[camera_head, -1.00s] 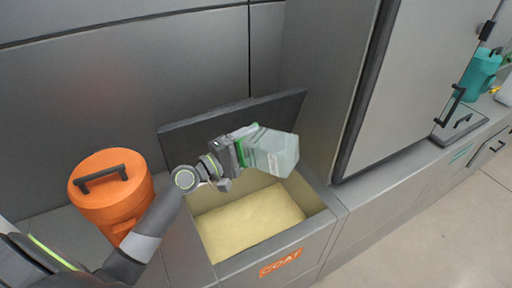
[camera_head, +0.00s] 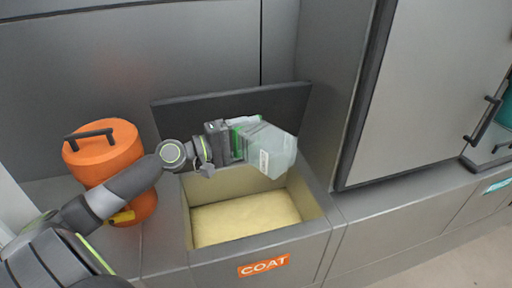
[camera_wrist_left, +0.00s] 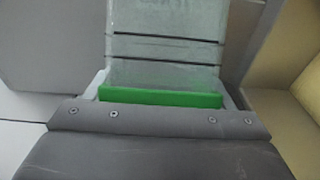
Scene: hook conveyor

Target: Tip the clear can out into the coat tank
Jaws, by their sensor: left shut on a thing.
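The clear can (camera_head: 268,150) is a pale, see-through container with a green part near my fingers. It lies tilted on its side above the coat tank (camera_head: 263,246). The tank has an orange COAT label, its dark lid (camera_head: 235,103) stands raised at the back, and pale yellow contents (camera_head: 245,218) lie inside. My left gripper (camera_head: 238,140) is shut on the can; in the left wrist view the can (camera_wrist_left: 165,50) fills the space ahead of the fingers, with a green strip (camera_wrist_left: 160,97) across it. I see nothing pouring out. My right gripper is not in view.
An orange can with a black handle (camera_head: 105,155) stands on the counter left of the tank, close to my left arm. A tall grey cabinet (camera_head: 430,90) rises at the right. The counter (camera_head: 400,205) right of the tank is clear.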

